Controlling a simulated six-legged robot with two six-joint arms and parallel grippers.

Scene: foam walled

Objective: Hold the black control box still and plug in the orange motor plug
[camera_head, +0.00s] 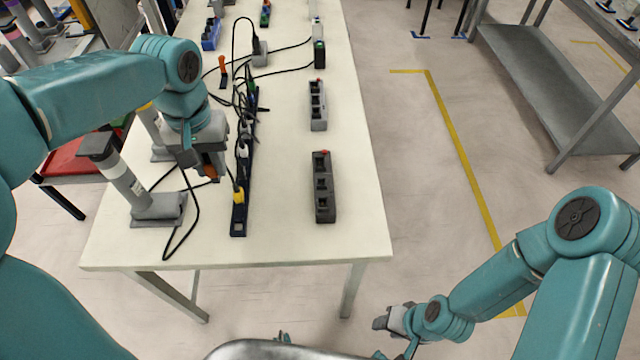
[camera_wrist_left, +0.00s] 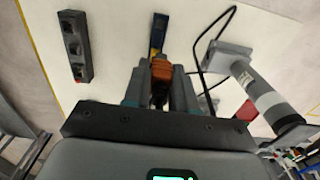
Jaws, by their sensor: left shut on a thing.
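My left gripper (camera_head: 207,175) is shut on the orange plug (camera_head: 211,171), above the left part of the white table. In the left wrist view the orange plug (camera_wrist_left: 160,71) sits between the two fingers (camera_wrist_left: 160,85). A dark box (camera_head: 323,187) with several square openings and a red button lies on the table to the right, apart from this gripper; it matches the black control box. It also shows in the left wrist view (camera_wrist_left: 76,45). My right gripper (camera_head: 393,319) is low, off the table's front edge, away from the box; its fingers are unclear.
A dark blue strip (camera_head: 240,218) with a yellow plug (camera_head: 238,196) lies beside the left gripper. A grey cylinder on a base (camera_head: 158,208) and loose black cables are close by. A lighter grey box (camera_head: 317,105) stands farther back. The table's front right is clear.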

